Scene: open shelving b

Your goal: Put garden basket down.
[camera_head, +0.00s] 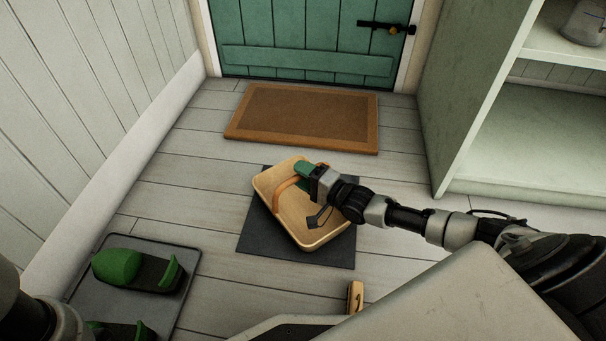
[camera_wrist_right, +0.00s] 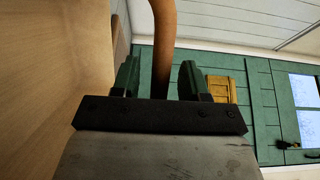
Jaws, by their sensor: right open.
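The garden basket (camera_head: 306,232) is a pale wooden tray-like basket with an orange-brown handle (camera_head: 283,194). In the head view it is over the dark square mat (camera_head: 258,240) on the floor and covers much of it. I cannot tell whether its whole base touches the mat. My right gripper (camera_head: 305,170) is at the handle. In the right wrist view the handle (camera_wrist_right: 163,45) passes between the two green fingers of this gripper (camera_wrist_right: 160,80), with a gap on each side. The fingers are open around it. Only part of my left arm shows at lower left; its gripper is out of view.
A grey tray (camera_head: 185,290) with green garden shoes (camera_head: 118,266) lies at lower left. A brown doormat (camera_head: 300,115) lies before the green door (camera_head: 300,40). Pale shelving (camera_head: 470,100) stands at right. A small wooden object (camera_head: 355,297) is near the bottom. Floorboards left of the mat are clear.

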